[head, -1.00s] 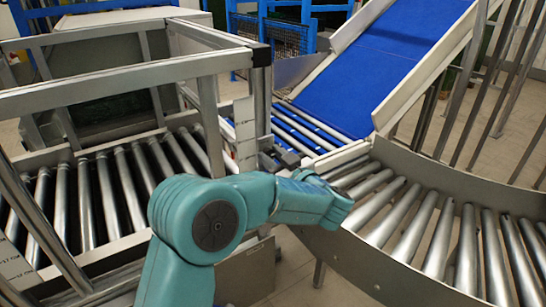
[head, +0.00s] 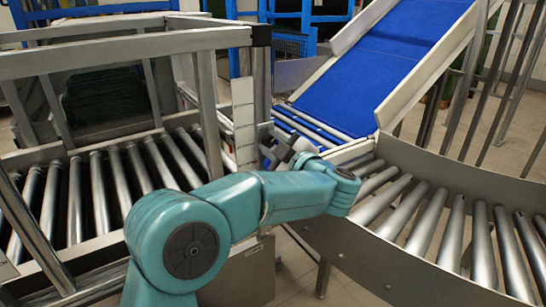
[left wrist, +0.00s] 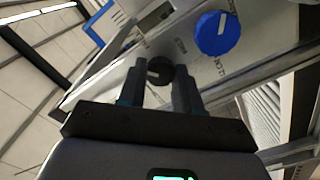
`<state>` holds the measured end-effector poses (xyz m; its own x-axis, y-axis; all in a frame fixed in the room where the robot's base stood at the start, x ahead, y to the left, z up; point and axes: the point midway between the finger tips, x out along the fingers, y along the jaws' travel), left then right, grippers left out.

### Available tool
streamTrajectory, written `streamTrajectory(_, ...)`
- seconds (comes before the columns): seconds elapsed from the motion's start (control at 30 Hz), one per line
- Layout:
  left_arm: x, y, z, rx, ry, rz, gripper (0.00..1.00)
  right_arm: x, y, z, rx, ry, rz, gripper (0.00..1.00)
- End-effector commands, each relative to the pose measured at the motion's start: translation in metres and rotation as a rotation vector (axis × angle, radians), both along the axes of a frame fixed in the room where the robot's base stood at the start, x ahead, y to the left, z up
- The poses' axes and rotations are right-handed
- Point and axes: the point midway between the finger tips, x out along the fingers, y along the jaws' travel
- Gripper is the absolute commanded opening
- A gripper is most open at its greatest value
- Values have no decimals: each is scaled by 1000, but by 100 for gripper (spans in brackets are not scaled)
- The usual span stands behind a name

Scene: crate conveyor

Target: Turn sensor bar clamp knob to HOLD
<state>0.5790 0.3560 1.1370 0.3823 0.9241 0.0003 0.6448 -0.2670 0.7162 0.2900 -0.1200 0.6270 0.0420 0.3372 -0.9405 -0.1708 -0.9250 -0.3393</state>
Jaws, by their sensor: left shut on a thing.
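A round black knob (left wrist: 159,70) with a pale pointer line sits on a light panel (left wrist: 120,75) in the left wrist view. My left gripper (left wrist: 160,77) has one finger on each side of this knob and is shut on it. A larger blue knob (left wrist: 217,33) with a white pointer line is beside it, up and right, apart from the fingers. Panel lettering is too small to read surely. In the head view my left gripper (head: 284,149) is at the frame's corner post, partly hidden by my teal arm; the knobs are hidden there. My right gripper is not in view.
A grey metal frame (head: 130,42) stands over a roller conveyor (head: 110,190) at the left. A curved roller conveyor (head: 425,225) with a metal side wall is at the right. A blue belt ramp (head: 380,65) rises behind. A white plate (head: 243,120) is on the corner post.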

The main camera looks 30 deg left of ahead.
Motion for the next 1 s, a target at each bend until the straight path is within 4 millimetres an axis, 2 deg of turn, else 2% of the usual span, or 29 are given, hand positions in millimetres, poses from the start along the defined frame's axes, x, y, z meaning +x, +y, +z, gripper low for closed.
streamTrajectory(0.03, 0, 0, -6, -17, -42, 0, 3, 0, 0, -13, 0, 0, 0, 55)
streamTrajectory(0.5, 0, 0, -6, -188, -453, 1, 3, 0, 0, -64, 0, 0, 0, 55)
streamTrajectory(1.0, 0, 0, -3, -325, -785, -2, 3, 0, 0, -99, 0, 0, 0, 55)
